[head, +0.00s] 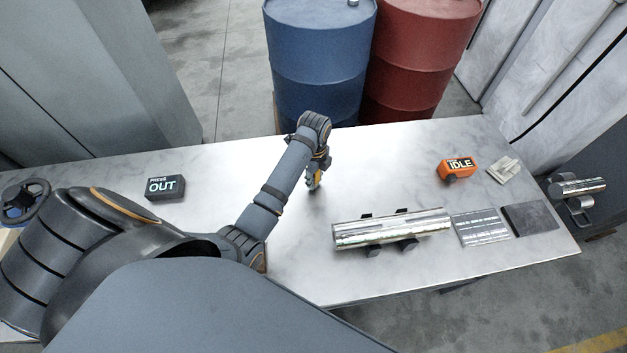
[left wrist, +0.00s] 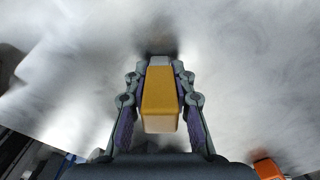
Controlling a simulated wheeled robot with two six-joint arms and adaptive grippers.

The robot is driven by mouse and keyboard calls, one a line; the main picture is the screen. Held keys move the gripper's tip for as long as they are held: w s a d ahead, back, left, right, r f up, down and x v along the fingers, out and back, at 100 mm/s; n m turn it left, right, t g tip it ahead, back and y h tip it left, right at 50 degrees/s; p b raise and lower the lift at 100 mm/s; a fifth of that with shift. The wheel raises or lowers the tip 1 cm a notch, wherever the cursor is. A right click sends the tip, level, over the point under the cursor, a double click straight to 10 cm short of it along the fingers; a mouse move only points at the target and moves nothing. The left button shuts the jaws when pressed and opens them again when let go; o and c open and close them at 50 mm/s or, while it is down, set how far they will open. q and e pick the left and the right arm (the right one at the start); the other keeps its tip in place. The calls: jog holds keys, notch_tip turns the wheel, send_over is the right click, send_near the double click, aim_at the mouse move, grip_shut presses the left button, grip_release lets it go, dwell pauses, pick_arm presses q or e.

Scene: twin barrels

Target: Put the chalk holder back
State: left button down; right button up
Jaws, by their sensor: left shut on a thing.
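My left gripper (head: 318,176) is over the middle of the white table, pointing down. It is shut on a yellow block-shaped holder with a pale grey tip, which I take to be the chalk holder (head: 316,179). In the left wrist view the chalk holder (left wrist: 160,105) sits between the two fingers of the left gripper (left wrist: 160,92), its pale end pointing away. Its tip is close to the table top; I cannot tell if it touches. My right gripper is not in view.
The marble-look table (head: 400,160) carries a black "OUT" box (head: 165,187), a shiny cylinder (head: 391,229) on dark supports, an orange "IDLE" box (head: 457,168), a pale block (head: 503,170), a silvery plate (head: 481,228) and a dark plate (head: 530,219). Blue (head: 318,50) and red (head: 415,55) barrels stand behind.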

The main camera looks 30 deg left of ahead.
pick_arm(q)
jog(key=shift+s+d+r, duration=0.1)
jog(key=shift+r, duration=0.05)
jog(key=shift+s, duration=0.15)
jog(key=c, duration=1.4)
grip_release()
jog(key=shift+f, duration=0.2)
jog(key=shift+c, duration=0.2)
jog(key=shift+o, duration=1.6)
notch_tip(320, 180, up, 7)
jog(key=shift+f+b, duration=0.15)
jog(key=shift+b, duration=0.2)
notch_tip(320, 180, up, 5)
jog(key=p, duration=0.4)
jog(key=shift+f, duration=0.2)
jog(key=shift+r+p, duration=0.65)
jog(key=shift+p, duration=0.2)
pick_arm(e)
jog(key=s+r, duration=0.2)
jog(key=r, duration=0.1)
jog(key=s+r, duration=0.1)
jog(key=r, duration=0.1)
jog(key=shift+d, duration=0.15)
